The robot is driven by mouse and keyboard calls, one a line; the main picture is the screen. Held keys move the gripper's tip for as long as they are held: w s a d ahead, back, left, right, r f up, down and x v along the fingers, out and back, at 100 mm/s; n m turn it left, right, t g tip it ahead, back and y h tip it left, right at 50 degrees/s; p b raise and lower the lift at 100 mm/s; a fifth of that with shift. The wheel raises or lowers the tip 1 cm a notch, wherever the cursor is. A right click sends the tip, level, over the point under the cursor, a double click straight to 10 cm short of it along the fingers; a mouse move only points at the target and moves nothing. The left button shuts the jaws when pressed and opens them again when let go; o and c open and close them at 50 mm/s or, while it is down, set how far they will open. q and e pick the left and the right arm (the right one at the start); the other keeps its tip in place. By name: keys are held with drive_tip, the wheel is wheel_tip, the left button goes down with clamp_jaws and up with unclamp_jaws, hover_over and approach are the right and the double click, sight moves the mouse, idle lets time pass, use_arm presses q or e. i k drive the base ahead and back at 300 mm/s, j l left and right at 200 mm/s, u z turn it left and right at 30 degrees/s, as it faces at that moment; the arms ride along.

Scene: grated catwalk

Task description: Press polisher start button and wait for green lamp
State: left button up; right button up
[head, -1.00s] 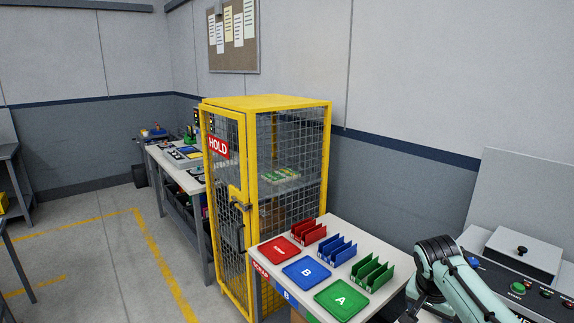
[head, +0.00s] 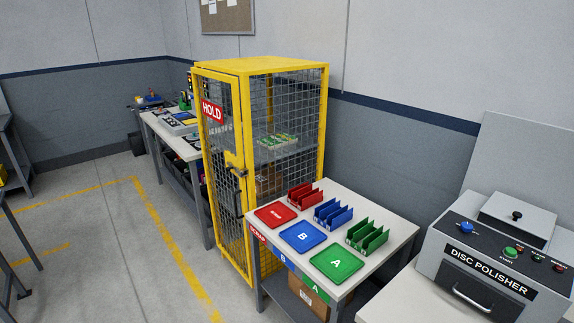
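The disc polisher (head: 478,272) stands on a pale bench at the right edge. Its sloped black panel carries a blue knob (head: 466,228), a green button (head: 510,253) with a label beneath that looks like START, and a red button (head: 558,267). A small round green element (head: 537,258) sits between the green and red buttons; whether it is a lamp and whether it is lit I cannot tell. The lid (head: 516,226) with a black knob is down on top. Neither of my grippers is in view.
A table with red (head: 276,215), blue (head: 303,237) and green (head: 337,262) trays and matching racks stands left of the polisher. Behind it is a yellow mesh HOLD cage (head: 259,69). The grey floor at left is clear, with yellow lines.

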sight(511, 252)
drive_tip(key=z, duration=1.55)
